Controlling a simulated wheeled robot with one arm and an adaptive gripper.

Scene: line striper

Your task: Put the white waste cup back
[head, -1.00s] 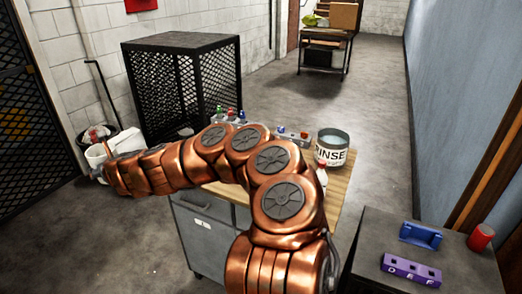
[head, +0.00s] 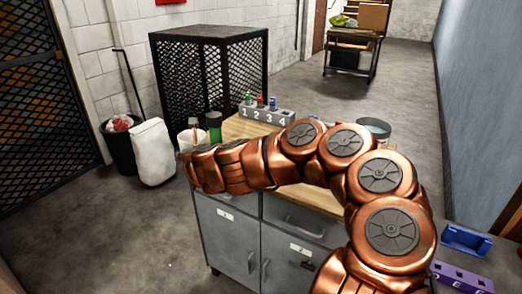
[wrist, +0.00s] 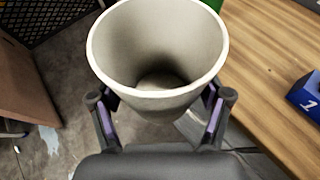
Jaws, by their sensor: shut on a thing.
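My gripper (wrist: 160,103) is shut on the white waste cup (wrist: 158,95), with one finger on each side of it. The cup is upright, and its open mouth faces the wrist camera. Its inside looks empty, with a darker patch at the bottom. In the head view the cup (head: 190,136) shows just above the end of my arm, at the left end of the wooden worktop (head: 240,127). My arm hides its lower part and the fingers there. In the wrist view, floor shows left of the cup and the worktop (wrist: 268,60) lies to its right.
A green container (head: 214,128) stands close right of the cup. A numbered rack (head: 266,116) with small coloured bottles stands farther back on the worktop. A white bag (head: 152,154) and a black bin (head: 119,150) stand on the floor at left. A mesh cage (head: 210,75) stands behind.

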